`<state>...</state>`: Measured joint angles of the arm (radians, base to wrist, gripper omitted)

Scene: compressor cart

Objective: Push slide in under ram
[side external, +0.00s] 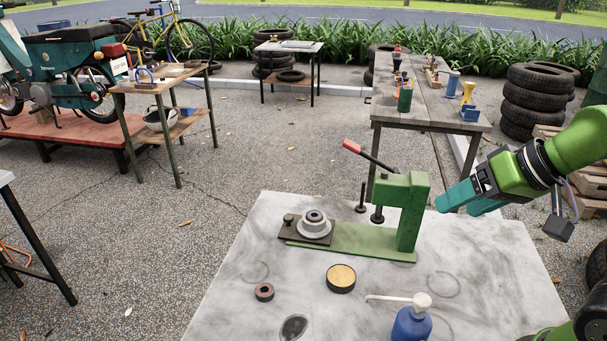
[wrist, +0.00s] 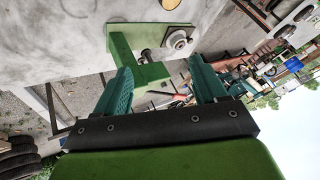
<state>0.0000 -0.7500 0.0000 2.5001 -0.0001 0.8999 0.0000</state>
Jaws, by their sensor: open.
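The green press (side external: 411,215) stands on the grey table, with a red-tipped lever (side external: 352,146). Its dark ram (side external: 377,214) points down over the green base. The slide (side external: 291,235) is a dark brown plate with a small knob at the base's left end, clear of the ram. A stepped grey metal hub (side external: 314,224) sits on the slide. In the wrist view the press (wrist: 122,45) and hub (wrist: 179,40) appear upside down beyond the fingers. My gripper (side external: 457,204) is open and empty, right of the press column and apart from it; its two teal fingers show in the wrist view (wrist: 162,78).
On the table in front of the press are a small brown ring (side external: 264,292), a round tin (side external: 341,278), a dark oval item (side external: 293,328) and a blue pump bottle (side external: 412,324). A workbench (side external: 430,105) stands behind. The table's left front has free room.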

